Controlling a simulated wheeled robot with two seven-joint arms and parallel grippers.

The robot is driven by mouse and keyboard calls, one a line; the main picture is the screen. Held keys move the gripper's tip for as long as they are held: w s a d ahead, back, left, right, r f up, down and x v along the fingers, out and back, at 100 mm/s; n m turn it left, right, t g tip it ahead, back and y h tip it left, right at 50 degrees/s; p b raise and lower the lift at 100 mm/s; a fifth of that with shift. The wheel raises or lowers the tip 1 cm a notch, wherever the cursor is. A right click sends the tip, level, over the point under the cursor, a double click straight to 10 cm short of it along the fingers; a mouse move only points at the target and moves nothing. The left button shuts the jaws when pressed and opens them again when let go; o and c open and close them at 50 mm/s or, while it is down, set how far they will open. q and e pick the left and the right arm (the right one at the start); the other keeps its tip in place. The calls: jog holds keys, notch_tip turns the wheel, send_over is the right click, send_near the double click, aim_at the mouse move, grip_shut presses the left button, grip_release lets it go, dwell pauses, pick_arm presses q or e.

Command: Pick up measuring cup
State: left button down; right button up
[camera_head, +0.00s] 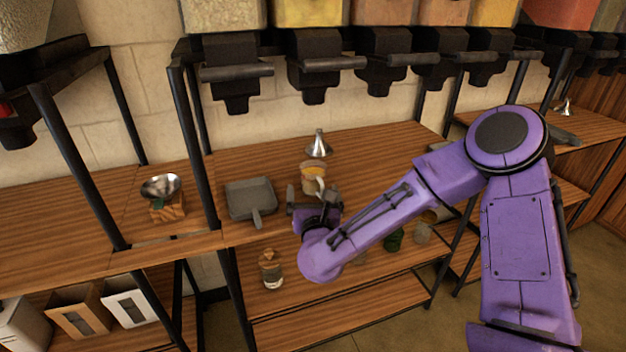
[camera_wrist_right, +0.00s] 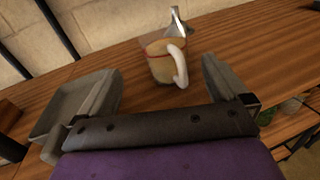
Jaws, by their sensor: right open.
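The measuring cup (camera_head: 312,176) stands upright on the wooden shelf, with a pale handle and yellowish contents or colouring. It also shows in the right wrist view (camera_wrist_right: 161,66), with a red line near its rim and the handle on its right side. My right gripper (camera_head: 315,194) is on the near side of the cup in the head view. In the right wrist view my right gripper (camera_wrist_right: 160,88) is open, its fingers spread wide to either side of the cup and apart from it. My left gripper is not in view.
A grey scoop or dustpan (camera_head: 250,200) lies left of the cup. A metal funnel (camera_head: 319,145) stands just behind it. A scale with a metal bowl (camera_head: 161,188) is farther left. Dark dispensers (camera_head: 318,70) hang above. A jar (camera_head: 270,270) stands on the lower shelf.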

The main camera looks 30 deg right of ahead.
aim_at(314, 180)
jog(key=shift+w+d+r, duration=0.2)
jog(key=shift+w+d, duration=0.05)
jog(key=shift+d, duration=0.05)
jog(key=p+x, duration=0.1)
jog(key=x, duration=0.3)
jog(key=shift+w+d+r+p, duration=0.15)
jog(key=shift+d+p, duration=0.1)
jog(key=shift+p, duration=0.15)
jog(key=shift+w+d, duration=0.25)
jog(key=c, duration=1.2)
